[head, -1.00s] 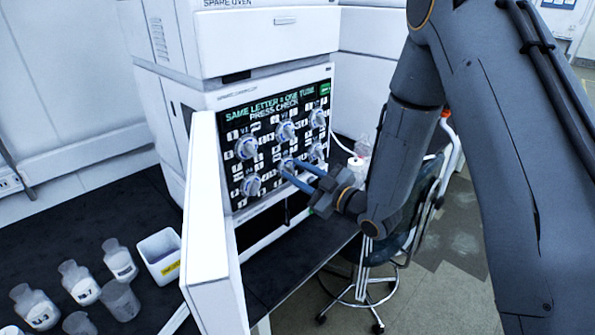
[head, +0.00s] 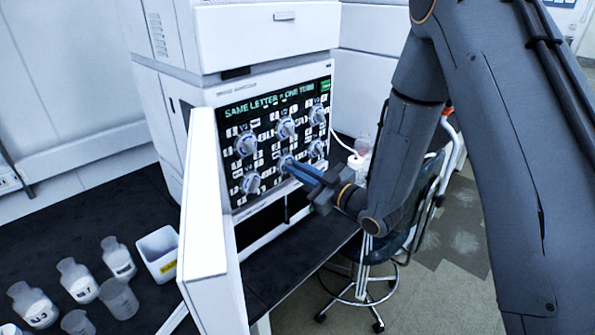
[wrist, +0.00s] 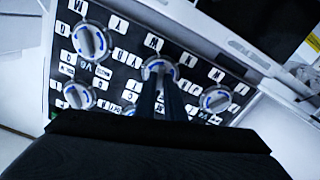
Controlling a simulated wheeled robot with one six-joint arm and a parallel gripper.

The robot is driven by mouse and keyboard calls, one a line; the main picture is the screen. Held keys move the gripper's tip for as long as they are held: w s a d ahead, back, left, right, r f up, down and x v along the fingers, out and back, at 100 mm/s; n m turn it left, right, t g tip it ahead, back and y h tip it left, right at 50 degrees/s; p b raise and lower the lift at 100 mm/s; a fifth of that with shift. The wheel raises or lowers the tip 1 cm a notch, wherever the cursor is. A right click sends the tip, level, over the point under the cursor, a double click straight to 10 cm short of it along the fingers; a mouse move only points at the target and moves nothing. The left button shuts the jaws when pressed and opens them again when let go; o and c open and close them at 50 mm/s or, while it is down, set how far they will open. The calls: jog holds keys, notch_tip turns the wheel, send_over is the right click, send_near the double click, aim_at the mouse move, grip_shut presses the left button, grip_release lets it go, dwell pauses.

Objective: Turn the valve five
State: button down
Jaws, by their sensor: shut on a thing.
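The valve panel (head: 266,168) is a black face on the white instrument, with several round pale knobs in two rows. The valve five knob (head: 284,161) is the middle one of the lower row. My gripper (head: 292,165) is shut on this knob, reaching it from the right and front. In the wrist view the panel shows upside down, and the held knob (wrist: 158,66) sits at the tips of the two fingers (wrist: 160,88). The fingers cover part of the knob and its nearby labels.
An open white door (head: 207,220) stands left of the panel. Bottles (head: 78,282) and a white bin (head: 159,253) are on the dark bench at left. A wheeled chair (head: 390,245) is behind my arm. Neighbouring knobs (wrist: 215,98) are close by.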

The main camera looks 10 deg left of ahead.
jog(key=m, duration=0.9)
jog(key=shift+d+b, duration=0.1)
jog(key=shift+b, duration=0.3)
jog(key=shift+m, duration=0.4)
jog(key=c, duration=1.8)
grip_release()
jog(key=shift+c, duration=0.2)
jog(key=b+v, duration=0.2)
jog(key=v, duration=0.5)
jog(key=shift+s+d+b, duration=0.2)
jog(key=shift+d+b, duration=0.1)
jog(key=shift+d, duration=0.05)
